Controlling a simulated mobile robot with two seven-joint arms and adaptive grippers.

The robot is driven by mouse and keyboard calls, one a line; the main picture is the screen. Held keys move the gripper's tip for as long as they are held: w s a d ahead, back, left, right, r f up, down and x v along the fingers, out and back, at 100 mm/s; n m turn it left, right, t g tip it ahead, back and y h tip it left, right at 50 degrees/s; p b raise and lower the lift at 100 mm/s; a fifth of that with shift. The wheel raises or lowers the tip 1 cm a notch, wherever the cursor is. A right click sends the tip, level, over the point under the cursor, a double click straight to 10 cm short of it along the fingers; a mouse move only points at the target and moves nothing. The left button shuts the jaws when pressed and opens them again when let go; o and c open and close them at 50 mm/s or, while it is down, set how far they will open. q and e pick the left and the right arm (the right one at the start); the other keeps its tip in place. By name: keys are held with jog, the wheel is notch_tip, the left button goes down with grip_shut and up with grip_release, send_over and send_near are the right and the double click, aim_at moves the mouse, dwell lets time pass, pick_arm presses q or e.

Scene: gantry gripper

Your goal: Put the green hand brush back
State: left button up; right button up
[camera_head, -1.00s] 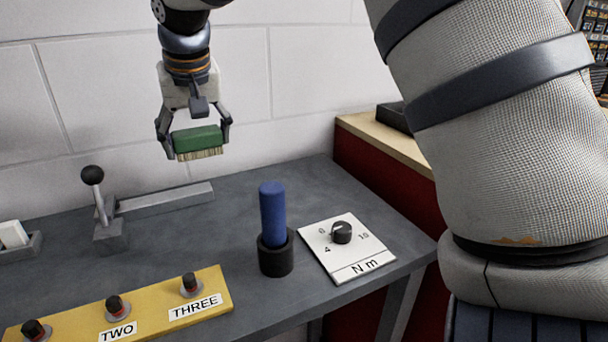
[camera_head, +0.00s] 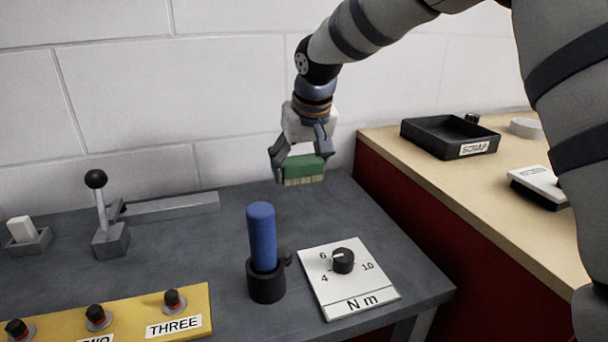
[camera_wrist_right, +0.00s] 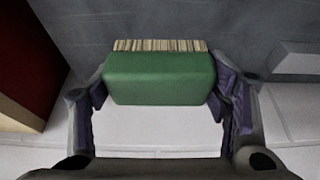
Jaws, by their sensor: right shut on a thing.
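The green hand brush (camera_head: 303,167) has a green block body and pale bristles that point down. My right gripper (camera_head: 303,163) is shut on it and holds it above the back right part of the grey table (camera_head: 200,262), near the white wall. In the right wrist view the brush (camera_wrist_right: 160,78) sits between the two fingers of my right gripper (camera_wrist_right: 160,95), with the bristles on the far side. My left gripper is in neither current view.
A blue-handled tool (camera_head: 262,238) stands in a black holder (camera_head: 266,284). Beside it is a dial plate (camera_head: 348,303). A lever (camera_head: 103,215) and a yellow button panel (camera_head: 190,325) are at left. A black SCRAP tray (camera_head: 450,137) stands on the wooden-topped bench (camera_head: 400,152) at right.

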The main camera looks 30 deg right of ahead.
aim_at(303, 198)
jog(key=shift+w+d+f, duration=0.2)
jog(key=shift+w+f, duration=0.05)
jog(key=shift+f, duration=0.35)
jog(key=x, duration=0.4)
jog(key=shift+s+d, duration=0.25)
jog(key=shift+s+a+f, duration=0.15)
jog(key=shift+s, duration=0.05)
jog(key=shift+s+a+r, duration=0.2)
jog(key=shift+s+r, duration=0.05)
jog(key=shift+r, duration=0.05)
jog(key=shift+w+d+f, duration=0.15)
jog(key=shift+f, duration=0.1)
jog(key=o, duration=1)
jog(key=shift+o, duration=0.5)
